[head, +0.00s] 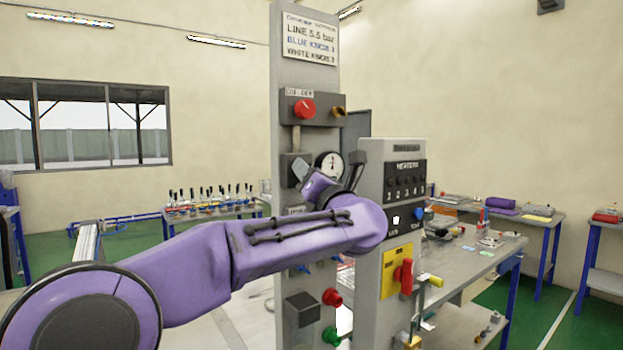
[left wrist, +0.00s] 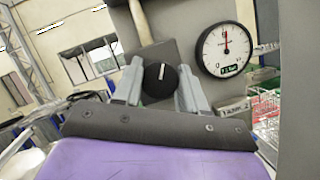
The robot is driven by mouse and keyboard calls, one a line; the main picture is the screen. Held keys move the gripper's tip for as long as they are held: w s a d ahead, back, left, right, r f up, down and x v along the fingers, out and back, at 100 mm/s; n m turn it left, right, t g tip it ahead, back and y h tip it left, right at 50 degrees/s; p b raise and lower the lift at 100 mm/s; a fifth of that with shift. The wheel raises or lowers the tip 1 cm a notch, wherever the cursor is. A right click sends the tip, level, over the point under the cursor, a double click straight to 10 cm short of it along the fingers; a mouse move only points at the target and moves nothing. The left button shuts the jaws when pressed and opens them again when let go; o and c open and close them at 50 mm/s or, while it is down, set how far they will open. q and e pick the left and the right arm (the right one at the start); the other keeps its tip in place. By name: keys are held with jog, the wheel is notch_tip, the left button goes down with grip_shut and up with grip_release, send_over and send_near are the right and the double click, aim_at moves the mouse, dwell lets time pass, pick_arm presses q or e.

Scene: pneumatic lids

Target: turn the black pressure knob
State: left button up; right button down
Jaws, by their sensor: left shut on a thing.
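The black pressure knob (left wrist: 160,80), round with a white mark pointing up, sits on a grey block on the panel in the left wrist view. My left gripper (left wrist: 157,84) has its two grey fingers on either side of the knob and is shut on it. In the head view my left gripper (head: 328,172) is at the panel column, and the gripper and arm hide the knob. A round white gauge (left wrist: 225,49) is to the knob's right, its red needle pointing nearly straight up. The gauge also shows in the head view (head: 329,162). My right gripper is not in view.
The grey column (head: 282,45) carries a sign (head: 310,38), a red knob (head: 304,108) above, and red and green fittings (head: 332,297) below. A heater panel (head: 405,180) with a red-handled switch (head: 403,276) stands close to the right of my arm. Workbenches stand behind.

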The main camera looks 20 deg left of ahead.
pick_arm(q)
jog(key=shift+f+m, duration=0.15)
jog(key=shift+m, duration=0.25)
jog(key=o, duration=0.9)
jog(key=shift+o, duration=0.8)
jog(key=shift+a, duration=0.1)
jog(key=b+v, duration=0.6)
jog(key=v, duration=0.4)
jog(key=shift+s, duration=0.2)
